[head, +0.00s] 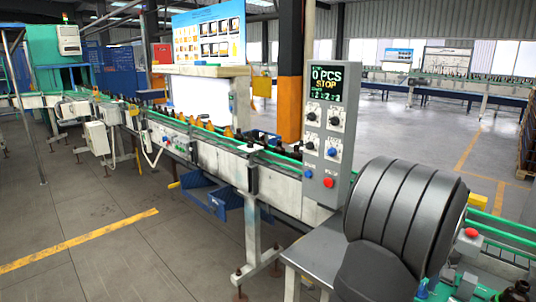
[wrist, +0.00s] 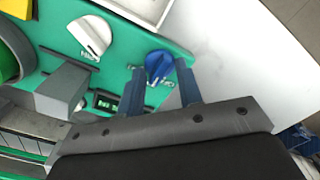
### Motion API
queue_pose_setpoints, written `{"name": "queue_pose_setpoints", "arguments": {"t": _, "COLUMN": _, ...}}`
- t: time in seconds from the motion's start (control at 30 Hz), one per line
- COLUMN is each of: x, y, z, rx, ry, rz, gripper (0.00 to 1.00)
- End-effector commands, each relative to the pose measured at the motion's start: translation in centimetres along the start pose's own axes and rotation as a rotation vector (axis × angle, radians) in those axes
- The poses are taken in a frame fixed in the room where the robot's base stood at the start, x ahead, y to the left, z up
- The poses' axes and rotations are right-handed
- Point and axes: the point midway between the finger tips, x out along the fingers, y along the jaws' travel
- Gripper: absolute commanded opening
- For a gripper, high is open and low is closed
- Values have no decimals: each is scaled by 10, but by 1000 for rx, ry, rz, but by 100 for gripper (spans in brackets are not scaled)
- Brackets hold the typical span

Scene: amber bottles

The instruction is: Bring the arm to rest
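My gripper (wrist: 161,72) shows in the wrist view as two dark blue fingers standing well apart, so it is open. A blue knob (wrist: 158,66) on a green panel (wrist: 115,55) appears between the fingertips; I cannot tell whether they touch it. Nothing else is between the fingers. In the head view my dark arm fills the lower right, and the gripper itself is hidden. Amber bottles (head: 190,121) stand on the conveyor (head: 205,150) in the middle of the head view.
A grey control box (head: 325,135) with knobs reads "0 PCS STOP" beside the conveyor. Near my arm are a grey table (head: 318,252) and a red button (head: 471,233). In the wrist view, a white knob (wrist: 90,36) and grey block (wrist: 62,90) are close left of the fingers.

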Motion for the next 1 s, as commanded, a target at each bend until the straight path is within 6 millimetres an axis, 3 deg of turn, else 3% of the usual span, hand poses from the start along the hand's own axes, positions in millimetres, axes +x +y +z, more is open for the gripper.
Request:
{"name": "queue_pose_setpoints", "arguments": {"t": 0.03, "x": 0, "y": 0, "z": 0, "rx": -36, "ry": 0, "rz": 0, "gripper": 33}}
{"name": "queue_pose_setpoints", "arguments": {"t": 0.3, "x": -55, "y": 1, "z": -1, "rx": -33, "ry": 3, "rz": 3, "gripper": 33}}
{"name": "queue_pose_setpoints", "arguments": {"t": 0.5, "x": -80, "y": 0, "z": -1, "rx": -32, "ry": 2, "rz": 2, "gripper": 33}}
{"name": "queue_pose_setpoints", "arguments": {"t": 0.93, "x": -90, "y": 0, "z": 0, "rx": -31, "ry": 0, "rz": 0, "gripper": 33}}
{"name": "queue_pose_setpoints", "arguments": {"t": 1.0, "x": -90, "y": 0, "z": 0, "rx": -31, "ry": 0, "rz": 0, "gripper": 44}}
